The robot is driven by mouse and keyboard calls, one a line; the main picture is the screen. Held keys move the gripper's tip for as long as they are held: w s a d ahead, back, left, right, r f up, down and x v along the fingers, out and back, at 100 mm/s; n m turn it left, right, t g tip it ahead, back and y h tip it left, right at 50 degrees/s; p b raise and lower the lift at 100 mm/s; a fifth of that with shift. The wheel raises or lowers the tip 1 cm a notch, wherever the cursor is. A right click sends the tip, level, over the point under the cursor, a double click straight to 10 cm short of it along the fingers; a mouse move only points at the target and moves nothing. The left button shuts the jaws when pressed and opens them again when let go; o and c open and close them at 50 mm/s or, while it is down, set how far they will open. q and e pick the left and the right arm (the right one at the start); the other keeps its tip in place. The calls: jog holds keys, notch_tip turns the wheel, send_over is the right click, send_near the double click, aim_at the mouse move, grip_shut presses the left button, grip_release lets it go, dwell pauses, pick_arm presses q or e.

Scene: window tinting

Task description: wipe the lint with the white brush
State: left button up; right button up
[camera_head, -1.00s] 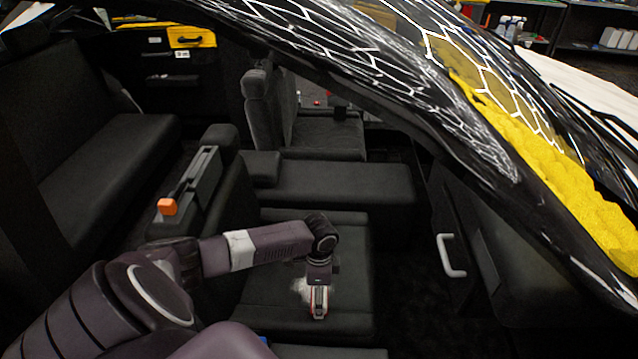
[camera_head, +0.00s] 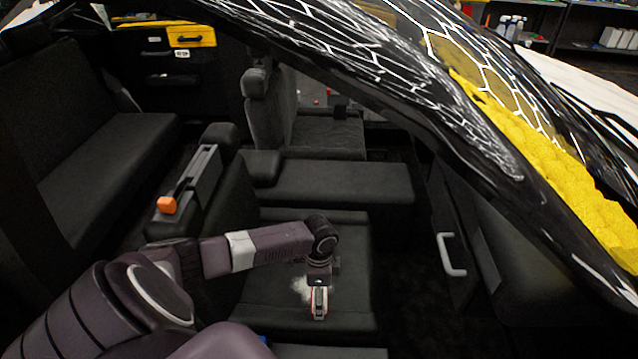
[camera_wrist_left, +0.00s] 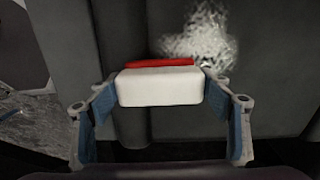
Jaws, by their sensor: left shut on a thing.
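My left gripper (camera_head: 319,300) reaches down over the dark car seat (camera_head: 350,265) in the head view. In the left wrist view its two blue-padded fingers (camera_wrist_left: 160,120) are shut on the white brush (camera_wrist_left: 160,88), which has a red strip along its far edge. The lint (camera_wrist_left: 203,38) is a pale, wispy patch on the dark seat, just beyond the brush and to its right in that view. In the head view the lint (camera_head: 299,287) shows as a small whitish patch left of the gripper. I cannot tell whether the brush touches the seat. My right gripper is not in view.
The black car frame (camera_head: 400,110) slants across above the seats. A door with a white handle (camera_head: 451,254) stands at the right.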

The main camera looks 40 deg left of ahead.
pick_arm(q)
jog(key=shift+f+b, duration=0.3)
jog(key=shift+f, duration=0.3)
